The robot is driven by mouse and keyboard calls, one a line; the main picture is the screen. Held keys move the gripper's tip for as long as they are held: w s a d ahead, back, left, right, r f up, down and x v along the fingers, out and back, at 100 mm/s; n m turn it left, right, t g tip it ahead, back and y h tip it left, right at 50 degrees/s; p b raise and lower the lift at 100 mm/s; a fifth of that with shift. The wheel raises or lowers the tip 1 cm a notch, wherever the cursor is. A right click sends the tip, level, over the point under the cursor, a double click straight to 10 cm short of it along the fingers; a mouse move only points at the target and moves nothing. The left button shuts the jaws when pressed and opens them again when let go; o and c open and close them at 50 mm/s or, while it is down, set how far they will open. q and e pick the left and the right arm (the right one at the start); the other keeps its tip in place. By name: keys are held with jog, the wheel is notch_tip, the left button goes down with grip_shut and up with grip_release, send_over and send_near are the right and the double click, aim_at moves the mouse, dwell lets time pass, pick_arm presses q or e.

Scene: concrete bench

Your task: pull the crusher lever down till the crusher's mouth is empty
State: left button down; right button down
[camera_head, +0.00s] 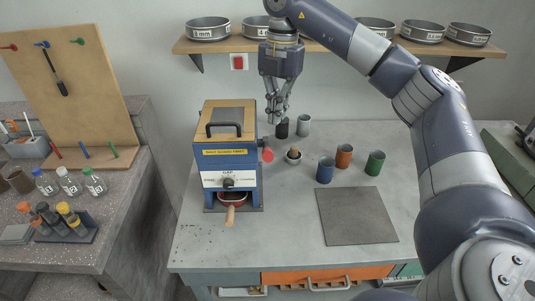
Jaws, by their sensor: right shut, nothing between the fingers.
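The crusher (228,155) is a blue box with a tan top, standing on the left part of the bench. A black handle and a grey plate sit on its top; I cannot see into its mouth. The red knob (267,155), apparently the end of the lever, is at the crusher's right side, and most of the lever's arm is hidden. A red pan with a wooden grip (230,214) sticks out at the bottom front. My right gripper (275,119) points down, shut and empty, above the knob in the picture and apart from it. My left gripper is out of view.
A grey mat (357,216) lies bare. A shelf with sieves (207,28) is behind my right arm.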

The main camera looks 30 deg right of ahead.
jog(key=shift+d+r, duration=0.15)
jog(key=shift+r, duration=1.05)
jog(key=shift+w, duration=0.1)
